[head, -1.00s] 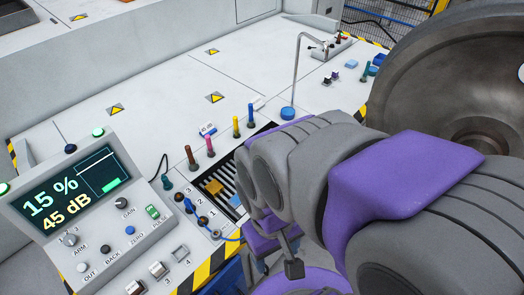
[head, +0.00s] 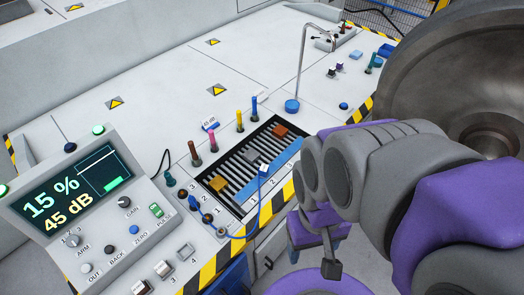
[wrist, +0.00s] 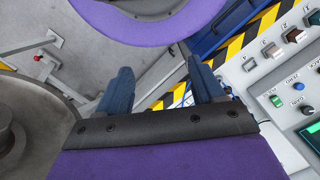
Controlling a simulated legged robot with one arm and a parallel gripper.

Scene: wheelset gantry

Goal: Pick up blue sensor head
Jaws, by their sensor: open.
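A small pale block with a blue face (head: 263,170), on a blue cable (head: 232,237), sits at the front edge of the slatted tray (head: 284,124). It may be the blue sensor head, but it is too small to tell. Yellow (head: 218,185), grey (head: 252,156) and orange-brown (head: 280,131) blocks lie on the slats. My gripper (wrist: 160,85) is open and empty in the wrist view, its two dark blue fingers apart over the floor beside the striped console edge. In the head view it is right of the tray, in front of the bench, partly hidden by my arm.
A control panel (head: 75,195) with screen and knobs stands at the left. Several coloured pegs (head: 239,121) stand behind the tray. A bent metal post (head: 301,62) rises near a blue disc (head: 292,105). A large metal wheel (head: 450,75) fills the right.

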